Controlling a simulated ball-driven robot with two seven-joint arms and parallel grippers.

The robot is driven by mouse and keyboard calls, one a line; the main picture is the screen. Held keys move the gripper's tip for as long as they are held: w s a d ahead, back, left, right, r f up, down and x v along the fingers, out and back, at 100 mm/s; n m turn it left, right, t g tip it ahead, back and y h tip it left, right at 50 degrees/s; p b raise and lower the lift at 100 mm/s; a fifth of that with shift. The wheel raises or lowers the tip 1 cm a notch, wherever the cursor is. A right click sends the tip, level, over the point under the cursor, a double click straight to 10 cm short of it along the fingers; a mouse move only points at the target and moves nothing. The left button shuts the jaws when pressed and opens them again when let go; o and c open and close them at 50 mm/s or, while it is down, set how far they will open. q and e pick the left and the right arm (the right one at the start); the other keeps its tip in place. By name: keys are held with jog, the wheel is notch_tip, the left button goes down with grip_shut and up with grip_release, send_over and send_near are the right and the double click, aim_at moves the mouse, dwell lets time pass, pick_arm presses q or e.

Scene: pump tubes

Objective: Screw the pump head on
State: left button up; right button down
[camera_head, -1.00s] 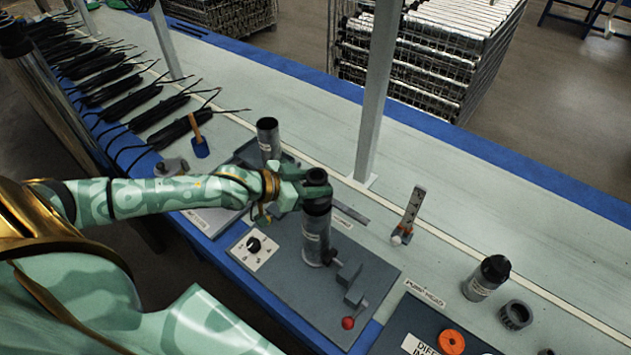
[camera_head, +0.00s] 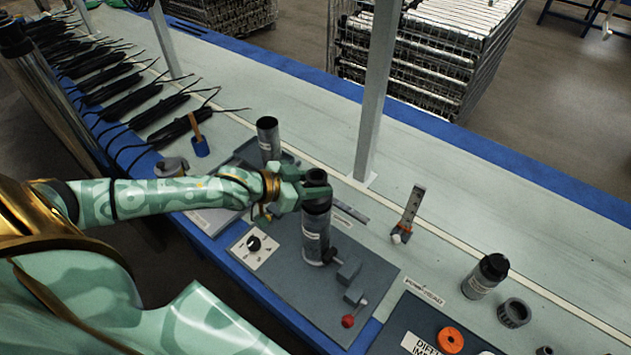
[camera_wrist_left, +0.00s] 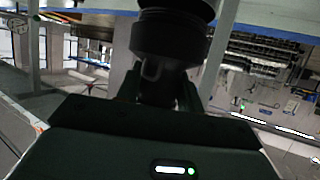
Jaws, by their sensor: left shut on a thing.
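A grey pump tube (camera_head: 316,235) with a label stands upright on the dark fixture plate (camera_head: 285,285) in the head view. A black pump head (camera_head: 316,178) sits at the tube's top end. My left gripper (camera_head: 312,190) reaches in from the left and is shut on the pump head, with its fingers at the sides. The left wrist view shows the dark round pump head (camera_wrist_left: 172,38) close up between the fingers. Whether its thread is seated is hidden. My right gripper is not in view.
A second open tube (camera_head: 268,138) stands behind. A black-capped cylinder (camera_head: 485,277) and a dark ring (camera_head: 514,312) lie right. A grey post (camera_head: 378,95) rises behind.

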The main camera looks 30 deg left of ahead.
pick_arm(q)
jog(key=shift+f+b, duration=0.4)
jog(key=shift+f, duration=0.4)
jog(key=o, duration=1.3)
jog(key=shift+o, duration=0.2)
jog(key=p+v, duration=0.7)
jog(key=v, duration=0.9)
jog(key=shift+a+r, duration=0.1)
